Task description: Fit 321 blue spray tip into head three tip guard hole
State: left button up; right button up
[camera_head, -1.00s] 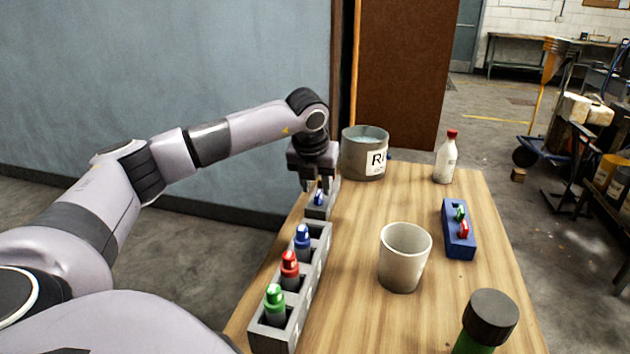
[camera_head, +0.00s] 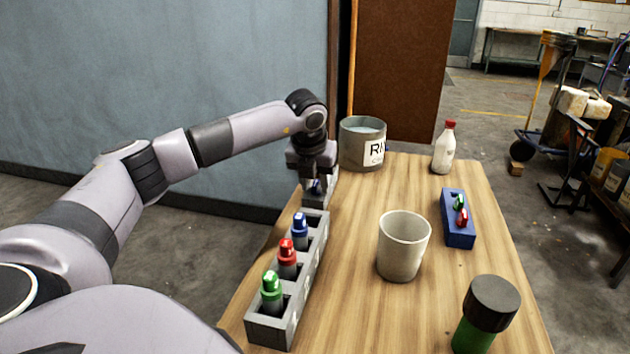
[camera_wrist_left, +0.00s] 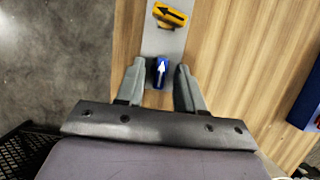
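The blue spray tip (camera_wrist_left: 160,72), marked with a white arrow, sits on a narrow grey block (camera_head: 318,197) at the table's far left. My left gripper (camera_head: 316,186) is over it, pointing down. In the left wrist view my left gripper (camera_wrist_left: 159,86) is open, one finger on each side of the blue tip, with gaps visible. A yellow tip (camera_wrist_left: 170,15) with a black arrow sits farther along that block. A long grey rack (camera_head: 306,262) nearer me holds green-topped (camera_head: 271,292), red-topped (camera_head: 287,258) and blue-topped (camera_head: 300,230) pieces. My right gripper is out of view.
A beige cup (camera_head: 403,246) stands mid-table. A blue holder (camera_head: 458,218) with a green and a red tip lies to its right. A dark-lidded green bottle (camera_head: 486,313), a grey bucket (camera_head: 362,144) and a red-capped bottle (camera_head: 444,148) also stand there. Wood between cup and rack is clear.

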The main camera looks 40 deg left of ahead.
pick_arm(q)
grip_shut()
jog(key=shift+r+p, duration=0.6)
jog(key=shift+r, duration=0.05)
dwell(0.4)
jog(key=shift+r+p, duration=1.9)
jog(key=shift+r, duration=0.55)
